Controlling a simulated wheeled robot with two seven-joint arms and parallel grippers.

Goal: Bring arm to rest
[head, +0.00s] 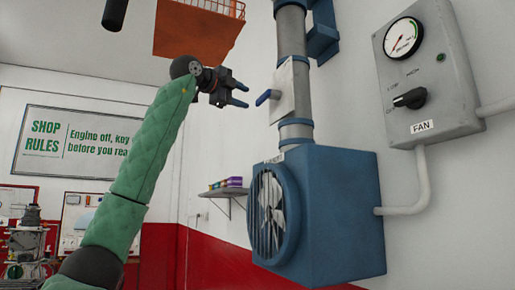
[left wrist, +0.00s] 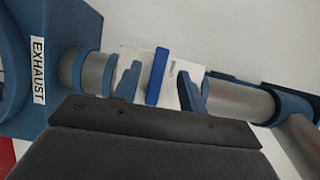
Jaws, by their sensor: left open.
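My left arm (head: 140,175), in a green sleeve, reaches up from the bottom left in the head view. Its gripper (head: 239,94) is open and empty, with two blue fingertips pointing right towards a blue lever (head: 266,97) on the grey exhaust pipe. The head view shows a gap between fingertips and lever. In the left wrist view the same lever (left wrist: 158,77) appears between the two blue fingertips (left wrist: 160,88), in front of a white plate (left wrist: 178,72). I cannot tell the exact depth between them. My right gripper does not show.
A blue exhaust fan box (head: 335,215) hangs below the pipe (head: 292,40). A grey FAN panel (head: 430,75) with gauge and black knob is on the right wall. A small shelf (head: 225,192) and a shop rules sign (head: 72,143) are further back. An orange basket (head: 198,25) hangs above.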

